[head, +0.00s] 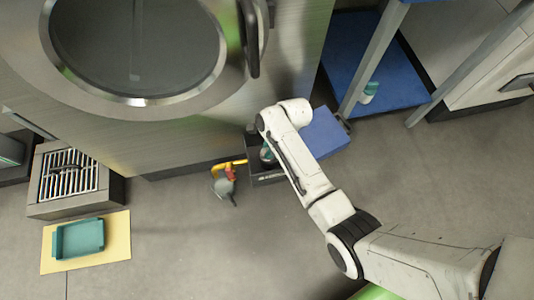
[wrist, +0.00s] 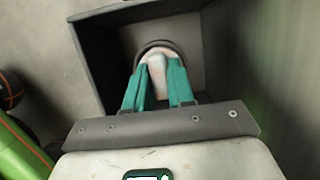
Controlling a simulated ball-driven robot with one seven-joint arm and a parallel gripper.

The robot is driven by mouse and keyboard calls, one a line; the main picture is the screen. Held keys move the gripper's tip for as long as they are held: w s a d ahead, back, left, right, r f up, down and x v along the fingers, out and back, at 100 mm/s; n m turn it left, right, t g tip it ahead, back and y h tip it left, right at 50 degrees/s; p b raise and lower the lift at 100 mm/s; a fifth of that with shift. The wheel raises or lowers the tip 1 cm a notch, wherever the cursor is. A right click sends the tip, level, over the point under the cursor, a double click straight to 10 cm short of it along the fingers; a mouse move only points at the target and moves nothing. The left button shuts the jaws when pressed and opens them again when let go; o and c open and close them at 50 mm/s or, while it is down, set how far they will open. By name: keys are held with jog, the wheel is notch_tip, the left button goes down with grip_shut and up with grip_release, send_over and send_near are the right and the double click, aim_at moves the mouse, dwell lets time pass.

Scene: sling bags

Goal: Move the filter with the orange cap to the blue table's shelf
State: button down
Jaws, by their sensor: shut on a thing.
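My gripper (wrist: 158,80) has teal fingers shut on a pale, rounded thing (wrist: 156,68). That thing is inside a dark open box (wrist: 98,68), in front of a round dark ring; I cannot tell whether it is the filter, and no orange cap shows clearly. In the head view the same dark box (head: 265,178) stands on the floor under the end of my arm, which partly hides it. The blue table's shelf (head: 398,85) is at the upper right, a low blue surface between grey legs. A small white and teal item (head: 369,92) stands on it.
A large metal machine (head: 120,125) with a round window fills the upper left. A grey tool with orange-yellow parts (head: 225,183) lies left of the box. A blue block (head: 325,133) is right of it. A teal tray (head: 78,239) sits lower left.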

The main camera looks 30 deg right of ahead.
jog(key=shift+s+r+p, duration=0.1)
jog(key=shift+r+p, duration=1.7)
jog(key=shift+p, duration=0.1)
jog(key=shift+r+p, duration=2.55)
jog(key=shift+p, duration=0.35)
jog(key=shift+r+p, duration=1.95)
jog(key=shift+p, duration=0.45)
